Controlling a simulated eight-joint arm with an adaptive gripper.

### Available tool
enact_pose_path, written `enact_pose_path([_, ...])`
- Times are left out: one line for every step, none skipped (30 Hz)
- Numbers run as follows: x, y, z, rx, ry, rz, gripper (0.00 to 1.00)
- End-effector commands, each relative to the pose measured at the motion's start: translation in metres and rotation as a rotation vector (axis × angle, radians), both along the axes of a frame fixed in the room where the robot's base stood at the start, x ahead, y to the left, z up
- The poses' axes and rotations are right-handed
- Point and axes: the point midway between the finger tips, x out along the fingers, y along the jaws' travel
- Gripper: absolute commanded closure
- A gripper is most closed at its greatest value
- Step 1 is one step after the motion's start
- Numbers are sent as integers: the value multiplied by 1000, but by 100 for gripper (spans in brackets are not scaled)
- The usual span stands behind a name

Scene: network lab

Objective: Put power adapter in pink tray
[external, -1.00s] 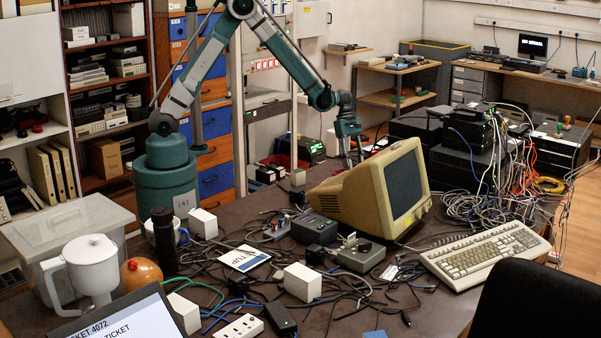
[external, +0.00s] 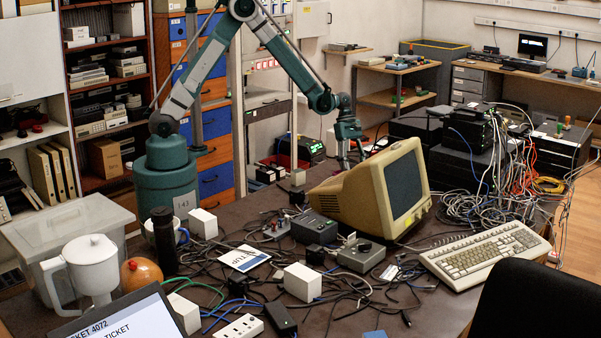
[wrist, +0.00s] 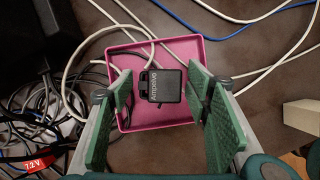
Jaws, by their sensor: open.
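In the wrist view, a black power adapter (wrist: 162,87) with pale lettering appears to lie inside the pink tray (wrist: 125,40). A cable end shows at its upper side. My gripper (wrist: 160,108) is open, with one green-padded finger on each side of the adapter and visible gaps between. No finger visibly touches it. In the external view my gripper (external: 351,155) points down behind the beige monitor (external: 390,190). The tray and adapter cannot be made out there.
White cables (wrist: 110,30) run around and across the tray's edge, and a blue cable (wrist: 245,27) passes above it. Black cables and a dark box (wrist: 30,40) lie at left. A pale block (wrist: 301,115) stands at right. The monitor stands close to my gripper.

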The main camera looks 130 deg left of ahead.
Motion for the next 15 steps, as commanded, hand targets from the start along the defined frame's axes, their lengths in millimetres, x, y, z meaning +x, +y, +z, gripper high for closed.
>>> enact_pose_path([0,0,0,0,0,0,52])
enact_pose_path([0,0,1,0,0,0,52])
enact_pose_path([0,0,1,0,0,0,52])
enact_pose_path([0,0,2,0,0,0,52])
enact_pose_path([0,0,2,0,0,0,52])
enact_pose_path([0,0,4,0,0,0,52])
enact_pose_path([0,0,5,0,0,0,52])
enact_pose_path([-1,1,7,0,0,0,52])
enact_pose_path([-2,1,10,0,0,1,52])
enact_pose_path([-3,1,12,0,0,1,52])
enact_pose_path([-4,2,15,0,0,1,52])
enact_pose_path([-6,2,19,0,0,1,52])
enact_pose_path([-7,3,23,0,0,1,52])
enact_pose_path([-9,3,27,0,0,1,52])
enact_pose_path([-11,4,32,0,0,1,52])
